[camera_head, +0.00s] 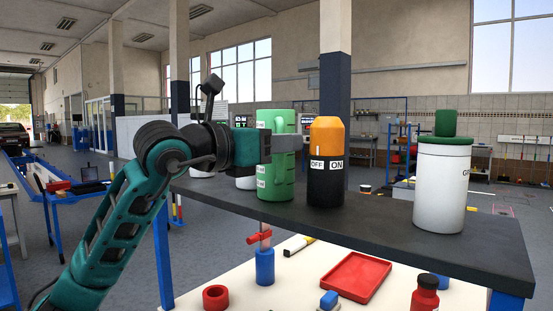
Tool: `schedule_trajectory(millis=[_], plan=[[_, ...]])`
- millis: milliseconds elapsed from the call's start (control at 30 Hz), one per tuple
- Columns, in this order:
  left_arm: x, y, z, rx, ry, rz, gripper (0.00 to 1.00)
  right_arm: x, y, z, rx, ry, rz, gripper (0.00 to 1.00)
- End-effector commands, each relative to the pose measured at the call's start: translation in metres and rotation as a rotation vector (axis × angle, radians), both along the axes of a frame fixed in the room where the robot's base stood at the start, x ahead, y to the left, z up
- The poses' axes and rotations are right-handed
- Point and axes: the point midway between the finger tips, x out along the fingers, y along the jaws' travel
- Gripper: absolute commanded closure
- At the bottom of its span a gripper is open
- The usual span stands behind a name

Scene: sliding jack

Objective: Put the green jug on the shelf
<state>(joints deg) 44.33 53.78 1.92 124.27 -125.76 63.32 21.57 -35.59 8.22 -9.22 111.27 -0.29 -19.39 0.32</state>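The green jug (273,184) is upright at the dark shelf (370,222), left of the middle of the picture. My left gripper (285,144) reaches in from the left at the jug's upper half. One grey finger lies across the front of the jug, by its handle. The other finger is hidden, so I cannot tell whether the gripper is shut on the jug. My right gripper is not in view.
An orange and black bottle (326,170) stands just right of the jug. A white canister (441,188) with a green lid stands farther right. White items are partly hidden behind my arm. Below are a red tray (358,277), a red ring (215,297) and a red bottle (425,294).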

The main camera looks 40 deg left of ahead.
Motion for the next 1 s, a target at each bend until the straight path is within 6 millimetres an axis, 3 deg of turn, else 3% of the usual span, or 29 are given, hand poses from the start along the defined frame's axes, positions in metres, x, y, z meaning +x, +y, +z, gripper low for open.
schedule_trajectory(millis=[300,767,1000], plan=[[0.000,0.000,0.000,0.000,0.001,0.000,1.00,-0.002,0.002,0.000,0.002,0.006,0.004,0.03],[0.000,0.000,0.001,0.000,-0.001,0.000,1.00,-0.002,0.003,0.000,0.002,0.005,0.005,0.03],[0.000,0.000,0.016,0.000,-0.003,0.000,1.00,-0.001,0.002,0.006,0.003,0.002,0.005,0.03]])
